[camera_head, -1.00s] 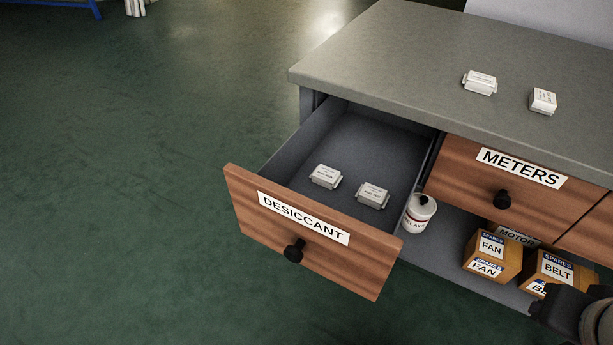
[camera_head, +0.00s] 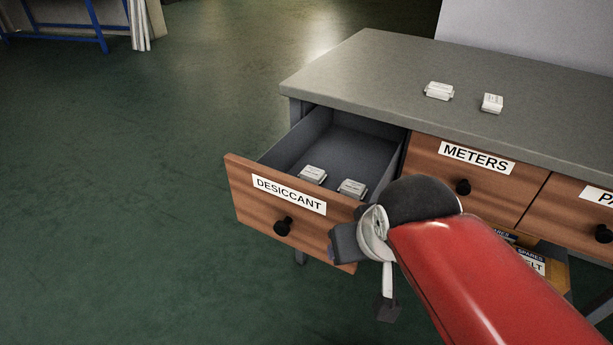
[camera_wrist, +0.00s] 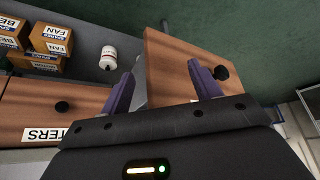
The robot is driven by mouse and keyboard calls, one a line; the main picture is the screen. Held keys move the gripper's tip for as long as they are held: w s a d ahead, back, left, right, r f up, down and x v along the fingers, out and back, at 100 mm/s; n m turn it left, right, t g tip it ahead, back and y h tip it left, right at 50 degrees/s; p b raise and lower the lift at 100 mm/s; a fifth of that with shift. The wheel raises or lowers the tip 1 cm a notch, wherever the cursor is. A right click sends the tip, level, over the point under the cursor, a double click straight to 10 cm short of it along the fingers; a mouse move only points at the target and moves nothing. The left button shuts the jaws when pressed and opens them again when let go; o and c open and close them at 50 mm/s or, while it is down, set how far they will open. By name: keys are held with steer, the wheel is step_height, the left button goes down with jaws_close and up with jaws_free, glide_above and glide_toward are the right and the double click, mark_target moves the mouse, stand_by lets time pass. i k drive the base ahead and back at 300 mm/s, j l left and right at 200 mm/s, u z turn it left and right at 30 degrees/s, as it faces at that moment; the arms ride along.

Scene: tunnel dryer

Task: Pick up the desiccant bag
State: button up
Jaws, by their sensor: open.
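Two small white desiccant bags lie inside the open drawer labelled DESICCANT (camera_head: 245,185), the left bag (camera_head: 313,174) and the right bag (camera_head: 351,188). Two similar white packs sit on the grey bench top, one at left (camera_head: 439,90) and one at right (camera_head: 492,103). My gripper (camera_head: 366,276) is open and empty, in front of the right end of the drawer front and apart from the bags. In the wrist view, the drawer front (camera_wrist: 175,72) and its knob show beyond my spread fingers (camera_wrist: 160,70); no bag is visible there.
The METERS drawer (camera_head: 475,180) is shut beside the open one. In the wrist view, a white tub (camera_wrist: 108,58) and several spares boxes (camera_wrist: 52,38) stand on the lower shelf. The bench top (camera_head: 380,70) overhangs the drawer's back. Open green floor lies left.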

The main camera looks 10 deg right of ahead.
mark_target(313, 175)
steer(key=l+u, duration=0.1)
steer(key=l, duration=0.3)
steer(key=k+l+u, duration=0.15)
steer(key=l, duration=0.25)
steer(key=l+u, duration=0.1)
steer(key=l, duration=0.3)
steer(key=k+l+u, duration=0.15)
steer(key=l, duration=0.25)
steer(key=i, duration=0.5)
